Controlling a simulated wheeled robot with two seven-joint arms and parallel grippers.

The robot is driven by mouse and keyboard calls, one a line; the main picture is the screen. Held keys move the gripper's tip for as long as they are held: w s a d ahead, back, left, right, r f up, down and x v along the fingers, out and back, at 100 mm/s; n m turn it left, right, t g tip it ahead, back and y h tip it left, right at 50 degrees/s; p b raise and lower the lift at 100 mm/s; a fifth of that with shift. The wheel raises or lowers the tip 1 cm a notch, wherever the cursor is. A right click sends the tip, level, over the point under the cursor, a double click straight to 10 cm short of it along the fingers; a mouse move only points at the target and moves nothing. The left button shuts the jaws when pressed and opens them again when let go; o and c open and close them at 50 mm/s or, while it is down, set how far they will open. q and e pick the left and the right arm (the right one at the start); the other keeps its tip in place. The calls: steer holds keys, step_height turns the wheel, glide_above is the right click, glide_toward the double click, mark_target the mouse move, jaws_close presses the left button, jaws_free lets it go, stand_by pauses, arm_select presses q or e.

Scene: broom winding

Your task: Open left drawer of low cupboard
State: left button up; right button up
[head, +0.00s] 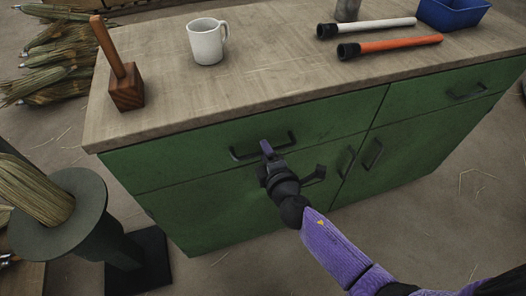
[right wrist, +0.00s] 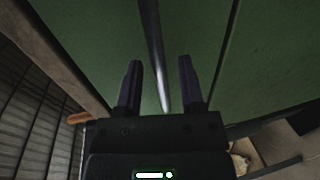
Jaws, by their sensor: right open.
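The low cupboard (head: 230,212) is green with a pale wooden top. Its left drawer (head: 205,148) looks closed, flush with the front, and carries a dark bar handle (head: 262,145). My right gripper (head: 267,152) is at this handle in the head view. In the right wrist view my right gripper (right wrist: 160,85) is open, and the handle bar (right wrist: 155,55) runs between its two fingers. I cannot tell whether the fingers touch the bar. My left gripper is not in view.
On the top stand a wooden mallet (head: 124,75), a white mug (head: 206,42), two rods (head: 390,46) and a blue bin (head: 453,12). The right drawer (head: 440,92) looks closed. A dark round stand with straw (head: 75,215) is left of the cupboard.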

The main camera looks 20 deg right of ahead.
steer(key=shift+w+f, duration=0.1)
steer(key=shift+w, duration=0.45)
jaws_close()
stand_by(1.0)
